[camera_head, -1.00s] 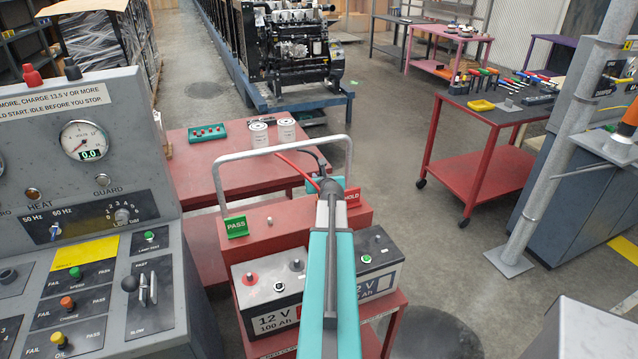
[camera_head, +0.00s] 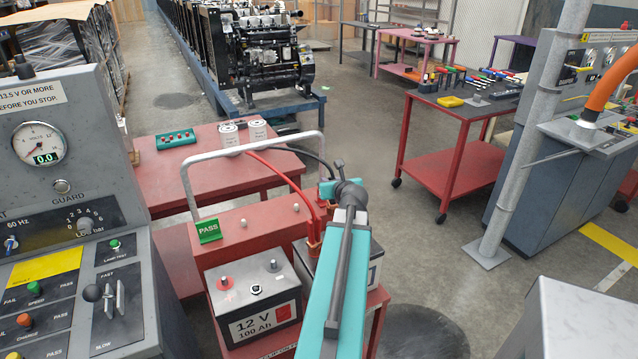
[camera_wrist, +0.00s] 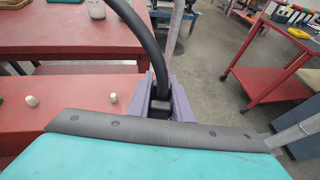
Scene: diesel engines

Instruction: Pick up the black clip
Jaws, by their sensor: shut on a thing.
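In the wrist view, my gripper (camera_wrist: 147,84) has purple fingers closed on the black clip (camera_wrist: 160,107). A thick black cable (camera_wrist: 150,45) rises from the clip and curves up to the left. In the head view, my teal arm hides the clip and most of the gripper, while the black cable (camera_head: 300,154) shows running to the arm's end. The clip is held above the red battery cart (camera_head: 240,222). I cannot tell whether it touches anything below.
A red cable (camera_head: 275,170) ends at a red clip (camera_head: 314,232) close left of my arm. A control console (camera_head: 60,200) stands left; a grey post (camera_head: 520,140) stands right.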

